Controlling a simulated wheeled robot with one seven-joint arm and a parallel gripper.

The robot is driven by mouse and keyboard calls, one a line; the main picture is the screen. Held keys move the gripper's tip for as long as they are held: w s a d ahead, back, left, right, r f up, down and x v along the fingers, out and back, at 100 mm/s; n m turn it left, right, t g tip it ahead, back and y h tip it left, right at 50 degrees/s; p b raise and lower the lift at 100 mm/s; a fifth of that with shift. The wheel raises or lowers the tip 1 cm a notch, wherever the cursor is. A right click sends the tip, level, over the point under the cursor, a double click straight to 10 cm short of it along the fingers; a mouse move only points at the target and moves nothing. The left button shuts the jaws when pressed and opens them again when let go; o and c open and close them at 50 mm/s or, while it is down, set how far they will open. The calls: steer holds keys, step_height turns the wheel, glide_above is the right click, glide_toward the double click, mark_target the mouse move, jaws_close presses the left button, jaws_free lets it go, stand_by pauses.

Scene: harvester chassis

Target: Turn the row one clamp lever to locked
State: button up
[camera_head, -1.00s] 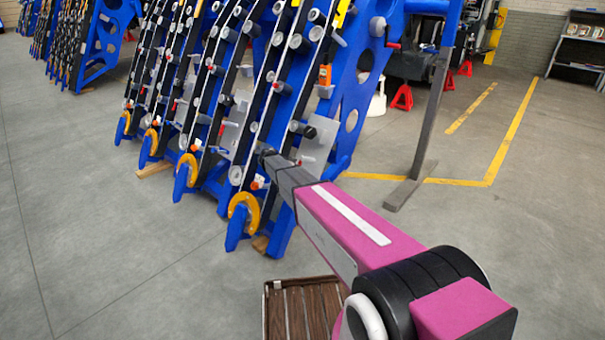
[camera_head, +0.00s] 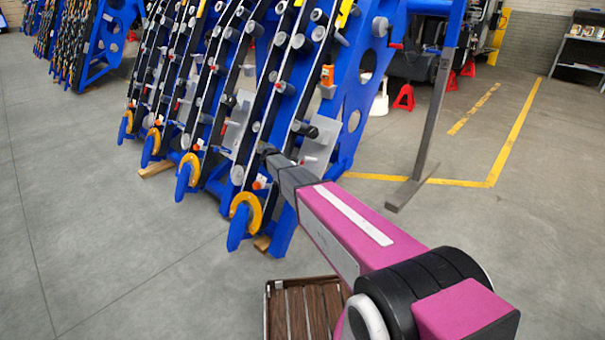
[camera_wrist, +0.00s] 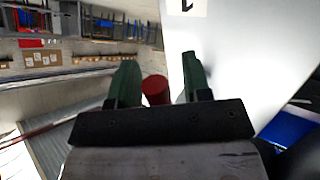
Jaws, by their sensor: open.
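In the wrist view, my gripper (camera_wrist: 159,62) is open, with its two green fingers apart. A red rounded lever end (camera_wrist: 156,89) shows between the fingers, closer to the left one; I cannot tell whether it touches. Beside it is a pale plate (camera_wrist: 245,75) with a dark mark on a white label (camera_wrist: 187,6). In the head view, my gripper (camera_head: 267,151) reaches the lower part of the nearest blue row; its fingers are too small to tell apart. The lever's pivot and its locked or unlocked position cannot be made out.
Blue chassis rows (camera_head: 205,165) with orange hooks (camera_head: 245,212) stand left of my arm. A grey post (camera_head: 433,120) with a flat foot stands to the right. A slatted brown crate (camera_head: 303,310) lies on the floor below. Open floor (camera_head: 90,230) spreads left.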

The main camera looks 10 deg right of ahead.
steer(key=v, duration=1)
steer(key=shift+a+r, duration=0.2)
steer(key=shift+a, duration=0.1)
steer(key=shift+s, duration=0.15)
